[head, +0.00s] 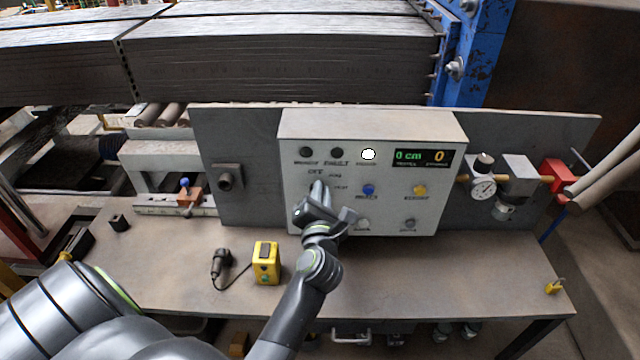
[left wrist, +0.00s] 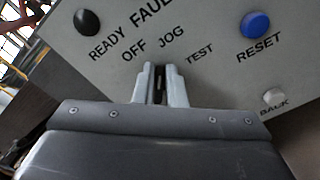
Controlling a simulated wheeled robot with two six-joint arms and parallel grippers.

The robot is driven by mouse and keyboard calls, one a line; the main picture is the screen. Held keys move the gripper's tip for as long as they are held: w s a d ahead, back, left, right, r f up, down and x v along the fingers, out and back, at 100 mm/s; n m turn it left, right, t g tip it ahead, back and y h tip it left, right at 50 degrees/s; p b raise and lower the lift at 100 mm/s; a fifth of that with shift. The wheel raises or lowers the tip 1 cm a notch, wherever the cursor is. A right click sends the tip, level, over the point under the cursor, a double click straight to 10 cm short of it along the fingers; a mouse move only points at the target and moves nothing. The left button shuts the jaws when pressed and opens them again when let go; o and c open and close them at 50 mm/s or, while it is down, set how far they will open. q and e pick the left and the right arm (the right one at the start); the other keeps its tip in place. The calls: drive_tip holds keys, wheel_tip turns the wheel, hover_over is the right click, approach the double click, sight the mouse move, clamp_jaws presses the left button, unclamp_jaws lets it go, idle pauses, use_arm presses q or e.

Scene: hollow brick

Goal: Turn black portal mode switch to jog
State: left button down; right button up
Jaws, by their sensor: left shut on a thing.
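The black portal mode switch (left wrist: 159,84) is almost wholly hidden between my left gripper's fingers; only a thin dark sliver shows, so I cannot read where it points. It sits on the light grey control box (head: 380,125), below the labels OFF, JOG and TEST. My left gripper (head: 319,188) reaches the box front from below and is shut on the switch. In the left wrist view the fingertips (left wrist: 160,68) lie close together just under the JOG label. My right gripper is in neither view.
A blue RESET button (head: 368,190) and a yellow button (head: 419,190) are right of the switch. A white lamp (head: 368,154) and a display (head: 422,158) reading 0 cm and 0 are above.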

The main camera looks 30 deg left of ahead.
use_arm(q)
drive_tip(key=shift+m+p, duration=0.3)
drive_tip(key=shift+m, duration=0.1)
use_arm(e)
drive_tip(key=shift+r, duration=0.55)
use_arm(q)
drive_tip(key=c, duration=1.5)
unclamp_jaws()
drive_tip(key=shift+d+f, duration=0.1)
drive_tip(key=shift+d, duration=0.05)
